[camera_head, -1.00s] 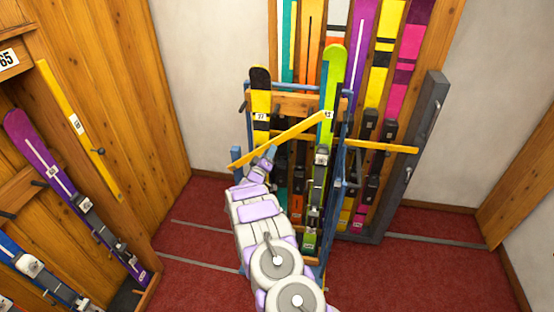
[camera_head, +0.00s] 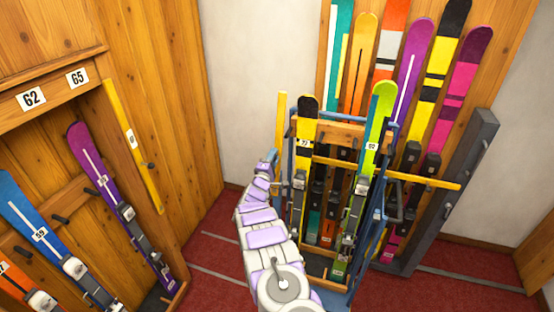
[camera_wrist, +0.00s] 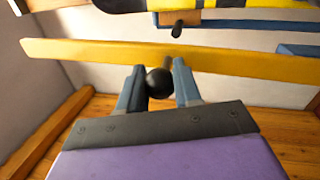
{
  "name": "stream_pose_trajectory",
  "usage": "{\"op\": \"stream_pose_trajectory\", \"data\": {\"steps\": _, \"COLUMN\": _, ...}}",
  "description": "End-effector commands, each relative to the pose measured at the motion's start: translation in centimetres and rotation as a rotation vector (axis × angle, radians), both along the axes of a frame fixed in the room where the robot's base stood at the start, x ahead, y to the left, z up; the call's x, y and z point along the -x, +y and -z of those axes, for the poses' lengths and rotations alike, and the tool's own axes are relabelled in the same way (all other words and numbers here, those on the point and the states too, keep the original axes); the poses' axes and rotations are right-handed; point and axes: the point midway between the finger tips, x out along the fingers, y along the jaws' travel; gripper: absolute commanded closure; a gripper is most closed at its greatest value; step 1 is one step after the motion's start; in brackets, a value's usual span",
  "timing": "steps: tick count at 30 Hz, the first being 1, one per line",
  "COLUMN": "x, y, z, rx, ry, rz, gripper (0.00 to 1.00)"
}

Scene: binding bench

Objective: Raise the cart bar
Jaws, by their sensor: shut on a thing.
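The cart bar (camera_head: 281,125) is a yellow bar standing nearly upright at the left side of the blue-framed ski cart (camera_head: 292,208). In the wrist view the yellow bar (camera_wrist: 110,54) crosses the picture, with a black knob (camera_wrist: 159,83) in front of it. My gripper (camera_wrist: 158,85) is shut on this knob, one blue-grey finger on each side.
The cart holds a black-and-yellow ski (camera_head: 306,125) and a green ski (camera_head: 380,105). Behind it, another yellow bar (camera_head: 430,181) runs level to a grey post (camera_head: 455,190). A wooden rack with a purple ski (camera_head: 95,165) and an upright yellow bar (camera_head: 131,140) stands left.

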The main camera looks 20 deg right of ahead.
Motion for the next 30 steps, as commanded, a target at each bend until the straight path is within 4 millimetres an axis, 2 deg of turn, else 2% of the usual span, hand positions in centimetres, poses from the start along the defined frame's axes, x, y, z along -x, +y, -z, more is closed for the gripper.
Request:
{"op": "stream_pose_trajectory", "data": {"steps": 6, "x": -0.34, "y": 0.77, "z": 0.31, "rx": 0.041, "ry": 0.034, "rz": -0.005, "gripper": 1.00}}
{"op": "stream_pose_trajectory", "data": {"steps": 20, "x": -0.61, "y": 1.06, "z": 0.65, "rx": 0.049, "ry": 0.045, "rz": -0.009, "gripper": 1.00}}
{"op": "stream_pose_trajectory", "data": {"steps": 21, "x": -0.62, "y": 1.08, "z": 0.66, "rx": 0.050, "ry": 0.045, "rz": -0.009, "gripper": 0.64}}
{"op": "stream_pose_trajectory", "data": {"steps": 27, "x": -0.50, "y": 0.91, "z": 0.44, "rx": 0.048, "ry": 0.041, "rz": -0.006, "gripper": 0.45}}
{"op": "stream_pose_trajectory", "data": {"steps": 30, "x": -0.38, "y": 0.76, "z": 0.26, "rx": 0.048, "ry": 0.038, "rz": -0.004, "gripper": 0.43}}
